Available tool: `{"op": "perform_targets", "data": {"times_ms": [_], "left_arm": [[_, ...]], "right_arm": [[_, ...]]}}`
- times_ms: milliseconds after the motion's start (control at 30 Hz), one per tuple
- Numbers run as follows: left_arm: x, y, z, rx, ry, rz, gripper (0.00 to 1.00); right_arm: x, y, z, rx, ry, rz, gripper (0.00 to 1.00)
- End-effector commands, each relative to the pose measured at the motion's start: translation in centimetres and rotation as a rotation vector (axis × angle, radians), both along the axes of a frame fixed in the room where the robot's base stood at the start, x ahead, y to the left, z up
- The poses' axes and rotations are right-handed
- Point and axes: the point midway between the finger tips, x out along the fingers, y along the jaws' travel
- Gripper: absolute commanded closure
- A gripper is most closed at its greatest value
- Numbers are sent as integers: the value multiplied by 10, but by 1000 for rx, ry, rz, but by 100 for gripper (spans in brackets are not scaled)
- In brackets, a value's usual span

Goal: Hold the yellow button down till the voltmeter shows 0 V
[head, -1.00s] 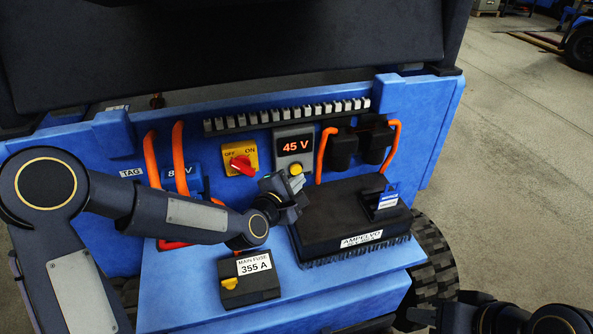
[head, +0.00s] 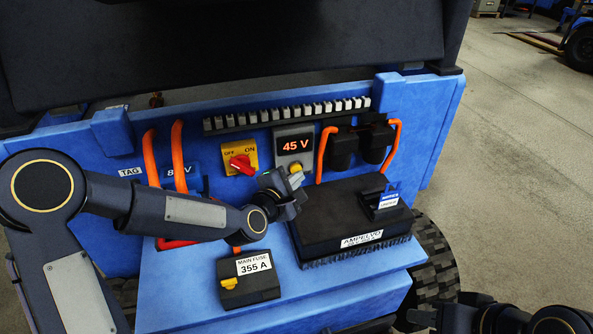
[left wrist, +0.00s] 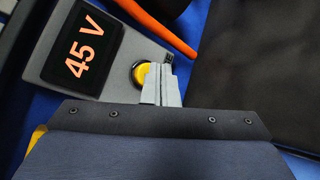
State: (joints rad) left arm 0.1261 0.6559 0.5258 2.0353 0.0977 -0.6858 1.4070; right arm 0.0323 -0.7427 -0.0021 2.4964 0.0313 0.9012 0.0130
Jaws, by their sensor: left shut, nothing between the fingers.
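The voltmeter (head: 293,145) on the blue panel reads 45 V in orange digits; it also shows in the left wrist view (left wrist: 82,47). The yellow button (head: 296,167) sits just below the display on the same grey plate. In the left wrist view the yellow button (left wrist: 139,73) is partly hidden by my fingertips. My left gripper (head: 293,182) is shut and empty, its tips at the button; I cannot tell whether they touch it. In the left wrist view its pale fingers (left wrist: 161,85) lie together. My right arm shows at the bottom right, its fingertips not clearly seen.
A red rotary switch (head: 241,162) on a yellow plate is left of the voltmeter. A black finned controller (head: 340,222) and a main fuse box (head: 248,280) sit on the blue ledge. Orange cables (head: 323,155) run close to the right of the button.

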Motion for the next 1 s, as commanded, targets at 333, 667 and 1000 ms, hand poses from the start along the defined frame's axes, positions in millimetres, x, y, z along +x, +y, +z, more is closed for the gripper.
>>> {"op": "perform_targets", "data": {"times_ms": [333,667,1000], "left_arm": [[2,1,0,0,0,0,100],[6,2,0,0,-1,1,100],[10,3,-1,-1,0,0,100]], "right_arm": [[0,0,-1,0,0,0,64],[0,0,-3,0,0,0,64],[0,0,-4,0,0,0,64]]}}
